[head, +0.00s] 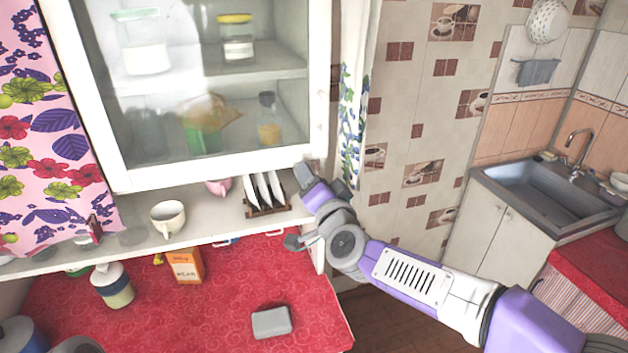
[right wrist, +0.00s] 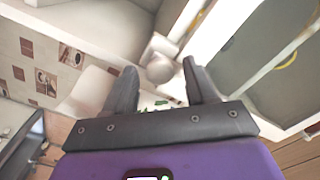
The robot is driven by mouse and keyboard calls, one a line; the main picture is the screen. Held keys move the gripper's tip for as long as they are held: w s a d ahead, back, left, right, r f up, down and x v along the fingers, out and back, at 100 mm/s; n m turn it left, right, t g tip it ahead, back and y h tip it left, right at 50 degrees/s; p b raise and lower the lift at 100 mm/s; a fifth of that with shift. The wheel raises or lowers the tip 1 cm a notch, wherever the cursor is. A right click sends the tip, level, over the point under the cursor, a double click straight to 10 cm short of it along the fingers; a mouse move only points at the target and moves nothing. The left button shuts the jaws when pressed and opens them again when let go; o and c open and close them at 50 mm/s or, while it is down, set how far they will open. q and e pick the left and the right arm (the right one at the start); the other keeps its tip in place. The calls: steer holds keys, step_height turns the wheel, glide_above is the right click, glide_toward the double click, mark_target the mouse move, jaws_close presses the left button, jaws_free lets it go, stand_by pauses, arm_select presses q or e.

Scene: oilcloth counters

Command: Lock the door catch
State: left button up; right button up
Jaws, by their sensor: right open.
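A white cabinet door (head: 215,172) with a glass pane hangs above the counter and looks closed. My right gripper (head: 322,180) is at the door's lower right corner, with its fingers spread. In the right wrist view, the open dark fingers of my right gripper (right wrist: 164,88) stand either side of a small white block with a rounded knob (right wrist: 160,69), apparently the catch. The knob looks untouched, just beyond the fingertips. Whether the catch is locked cannot be told. My left gripper is not in view.
A shelf below the door holds a white cup (head: 168,218) and a dark rack (head: 266,192) with white plates close to my right gripper. A floral curtain (head: 354,110) hangs right of the cabinet. The red counter (head: 210,320) holds a grey box (head: 271,322) and an orange carton (head: 186,266).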

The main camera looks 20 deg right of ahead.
steer(key=s, duration=0.7)
steer(key=shift+s, duration=0.35)
steer(key=shift+d+f, duration=0.1)
